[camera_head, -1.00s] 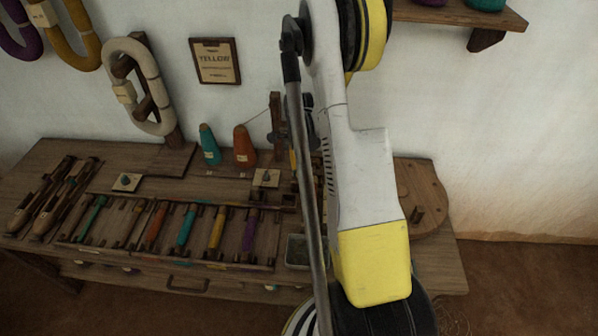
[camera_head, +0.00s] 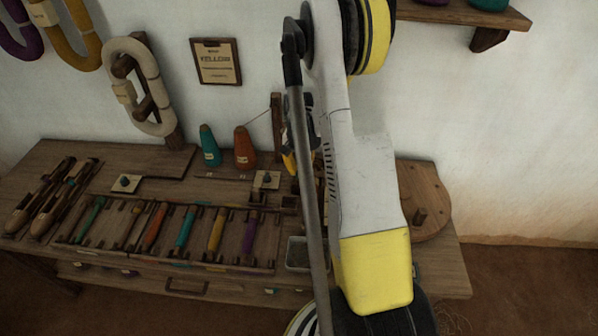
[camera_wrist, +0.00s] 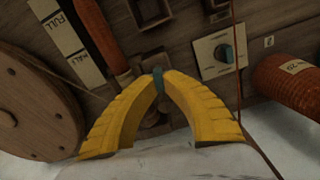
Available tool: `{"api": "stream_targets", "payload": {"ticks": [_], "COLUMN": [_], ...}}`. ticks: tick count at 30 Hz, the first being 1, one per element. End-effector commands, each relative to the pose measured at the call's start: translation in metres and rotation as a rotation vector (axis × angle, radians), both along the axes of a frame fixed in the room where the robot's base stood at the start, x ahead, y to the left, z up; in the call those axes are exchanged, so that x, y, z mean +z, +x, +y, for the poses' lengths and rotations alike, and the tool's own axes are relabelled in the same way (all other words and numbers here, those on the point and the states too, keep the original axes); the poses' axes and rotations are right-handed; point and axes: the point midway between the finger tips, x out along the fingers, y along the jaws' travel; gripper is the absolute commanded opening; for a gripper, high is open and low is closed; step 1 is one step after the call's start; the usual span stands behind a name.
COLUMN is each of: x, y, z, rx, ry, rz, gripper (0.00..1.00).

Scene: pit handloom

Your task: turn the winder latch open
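In the wrist view my gripper (camera_wrist: 165,76) has two yellow ribbed fingers whose tips come together on a small teal lever (camera_wrist: 159,86), which looks like the winder latch. The lever stands upright between the tips, in front of a dark wooden mount; its lower end is partly hidden by the fingers. Which way the latch is turned I cannot tell. In the head view my arm hides most of the winder, and only a bit of yellow finger shows beside it.
A plate with a teal knob (camera_wrist: 225,53) and an orange cone (camera_wrist: 290,78) are to the right in the wrist view. A round wooden disc (camera_wrist: 35,105) is at left. In the head view, a bobbin tray (camera_head: 170,262) lies on the bench, with a teal cone (camera_head: 209,146) behind.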

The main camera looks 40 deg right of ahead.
Motion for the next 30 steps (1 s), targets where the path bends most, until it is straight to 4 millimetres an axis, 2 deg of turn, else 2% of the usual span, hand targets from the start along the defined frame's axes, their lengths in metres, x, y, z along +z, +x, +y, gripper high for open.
{"api": "stream_targets", "payload": {"ticks": [12, 29, 30], "x": [-0.0002, -0.0001, -0.0001], "y": [0.0007, 0.0009, 0.0009], "z": [0.0010, 0.0011, 0.0011], "rx": [0.185, 0.211, 0.211], "ry": [0.001, 0.001, 0.001], "rz": [0.001, 0.001, 0.001], "gripper": [0.00, 0.00, 0.21]}}
